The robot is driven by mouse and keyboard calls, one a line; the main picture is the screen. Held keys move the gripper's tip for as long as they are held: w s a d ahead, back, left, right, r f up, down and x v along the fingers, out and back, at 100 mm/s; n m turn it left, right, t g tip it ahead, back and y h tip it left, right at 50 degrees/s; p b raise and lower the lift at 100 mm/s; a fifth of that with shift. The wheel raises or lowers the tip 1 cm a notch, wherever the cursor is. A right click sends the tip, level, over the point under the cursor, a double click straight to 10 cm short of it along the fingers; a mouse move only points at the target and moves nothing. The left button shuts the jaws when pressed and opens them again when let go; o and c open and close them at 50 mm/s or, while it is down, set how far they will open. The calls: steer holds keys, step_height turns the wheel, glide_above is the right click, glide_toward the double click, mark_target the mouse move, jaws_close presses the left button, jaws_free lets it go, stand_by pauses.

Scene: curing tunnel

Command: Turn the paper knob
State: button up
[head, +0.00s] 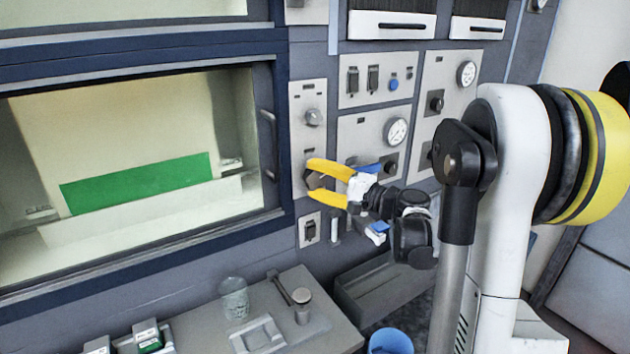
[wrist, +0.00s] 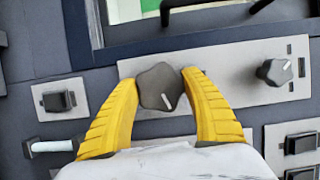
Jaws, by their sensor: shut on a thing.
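A grey lobed knob (wrist: 157,84) with a white pointer mark sits on a light panel in the wrist view. Its pointer slants toward the bottom right of that picture. My gripper (wrist: 157,80) has its two yellow fingers on either side of this knob and is shut on it. In the head view my gripper (head: 311,181) reaches the lower part of the narrow panel (head: 297,135) right of the window, and its fingers partly hide the held knob. A second knob (head: 313,117) is higher on the same panel and also shows in the wrist view (wrist: 274,70). I cannot read any label.
A dark switch (head: 309,230) is just below the panel, with a small pale handle (head: 335,228) beside it. The window's handle (head: 269,145) is to the left. Gauge panels (head: 397,130) are on the right. A bench (head: 190,340) with a glass (head: 233,300) stands below.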

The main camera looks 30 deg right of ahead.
steer(key=o, duration=1.2)
steer(key=shift+c, duration=0.2)
steer(key=v, duration=1.2)
